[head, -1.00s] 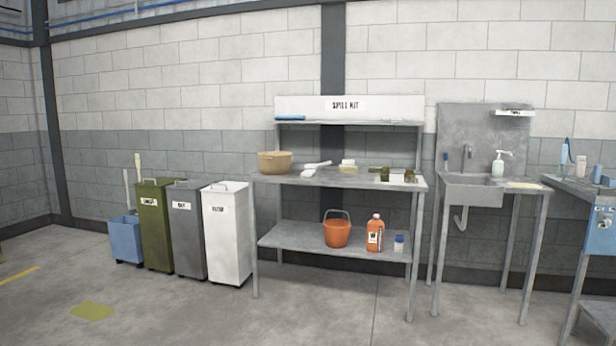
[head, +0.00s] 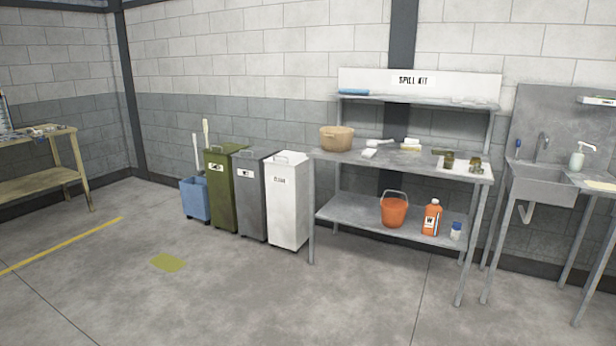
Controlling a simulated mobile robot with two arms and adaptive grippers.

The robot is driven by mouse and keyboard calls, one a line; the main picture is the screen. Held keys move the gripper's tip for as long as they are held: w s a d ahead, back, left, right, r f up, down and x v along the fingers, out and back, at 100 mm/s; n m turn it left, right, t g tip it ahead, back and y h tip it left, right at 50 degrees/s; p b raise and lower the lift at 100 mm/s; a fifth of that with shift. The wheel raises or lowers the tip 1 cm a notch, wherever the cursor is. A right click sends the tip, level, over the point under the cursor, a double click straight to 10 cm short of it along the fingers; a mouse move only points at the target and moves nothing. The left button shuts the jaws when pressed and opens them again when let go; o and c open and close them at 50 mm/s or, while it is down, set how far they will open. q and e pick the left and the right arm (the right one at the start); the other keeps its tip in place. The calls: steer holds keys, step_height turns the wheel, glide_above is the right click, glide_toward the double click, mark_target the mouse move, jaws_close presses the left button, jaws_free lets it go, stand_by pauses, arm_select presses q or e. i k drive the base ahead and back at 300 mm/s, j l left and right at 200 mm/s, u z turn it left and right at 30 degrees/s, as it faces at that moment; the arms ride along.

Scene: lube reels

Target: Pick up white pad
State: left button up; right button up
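Several small whitish items lie on the top of the spill kit bench (head: 340,158) in the head view. One small white piece (head: 369,153) lies near the front edge, and a longer white item (head: 379,142) lies behind it. A white block (head: 411,140) sits on or against a tan piece to the right. A flat white sheet (head: 480,170) lies at the bench's right end with small dark green items on it. I cannot tell at this distance which of these is the white pad. Neither of my grippers is in view.
A tan basin (head: 337,139) stands on the bench's left end. An orange bucket (head: 394,212) and orange bottle (head: 432,218) are on its lower shelf. Green, grey and white bins (head: 290,215) stand left of it. A sink (head: 540,188) is at right. The floor ahead is clear.

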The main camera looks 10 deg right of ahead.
mark_target(368, 153)
steer(key=i+l+z, duration=0.3)
steer(key=i, duration=0.2)
steer(key=i+l+z, duration=0.2)
steer(key=i+z, duration=0.15)
steer(key=i, duration=0.15)
steer(key=i+z, duration=0.3)
steer(key=i, duration=0.25)
